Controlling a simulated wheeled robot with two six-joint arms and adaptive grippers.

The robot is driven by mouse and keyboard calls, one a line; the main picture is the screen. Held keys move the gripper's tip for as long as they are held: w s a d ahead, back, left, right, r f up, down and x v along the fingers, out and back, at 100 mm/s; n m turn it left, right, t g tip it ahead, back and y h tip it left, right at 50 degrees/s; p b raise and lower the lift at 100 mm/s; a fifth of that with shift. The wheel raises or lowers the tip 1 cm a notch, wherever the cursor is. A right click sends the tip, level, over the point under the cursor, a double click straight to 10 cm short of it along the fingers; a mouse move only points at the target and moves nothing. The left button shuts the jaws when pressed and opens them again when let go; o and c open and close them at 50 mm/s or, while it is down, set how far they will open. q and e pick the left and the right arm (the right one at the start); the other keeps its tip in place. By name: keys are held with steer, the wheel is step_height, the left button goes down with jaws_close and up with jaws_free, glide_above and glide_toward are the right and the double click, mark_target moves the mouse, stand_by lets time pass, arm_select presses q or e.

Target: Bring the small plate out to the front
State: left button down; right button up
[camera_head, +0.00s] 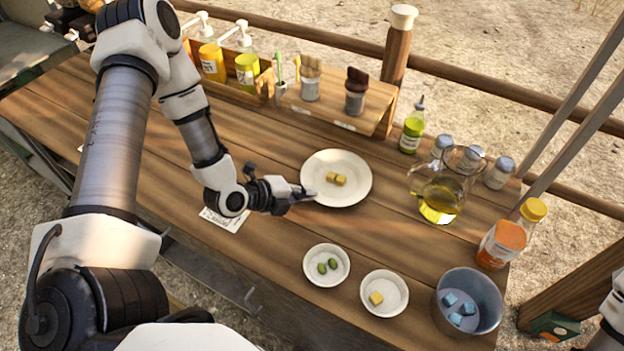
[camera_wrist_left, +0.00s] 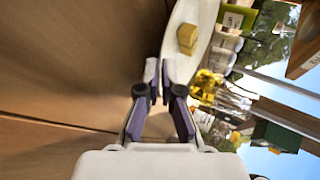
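My left gripper (camera_head: 306,194) is at the plate's left rim, fingers pointing right. In the left wrist view the fingertips (camera_wrist_left: 157,76) are close together, one on either side of the near rim of the plate (camera_wrist_left: 200,22), so it looks shut on the rim. The exact contact is partly hidden by the fingers. Of my right arm only a white part shows at the lower right edge; its gripper is out of view.
In front of the plate are a bowl with green items (camera_head: 312,276), a bowl with a yellow cube (camera_head: 376,303) and a metal bucket (camera_head: 493,318) with blue cubes. A glass oil jug (camera_head: 440,200) and an orange-labelled bottle (camera_head: 502,245) stand right. A wooden rack (camera_head: 345,112) stands behind.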

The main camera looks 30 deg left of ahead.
arm_select(q)
steer(key=shift+s+d+p, duration=0.15)
steer(key=shift+s+p, duration=0.8)
steer(key=shift+s, duration=2)
steer(key=shift+s+d+p, duration=0.15)
steer(key=shift+s+p, duration=0.75)
steer(key=shift+s, duration=2)
steer(key=c, duration=1.2)
jaws_free()
steer(key=shift+c, duration=0.2)
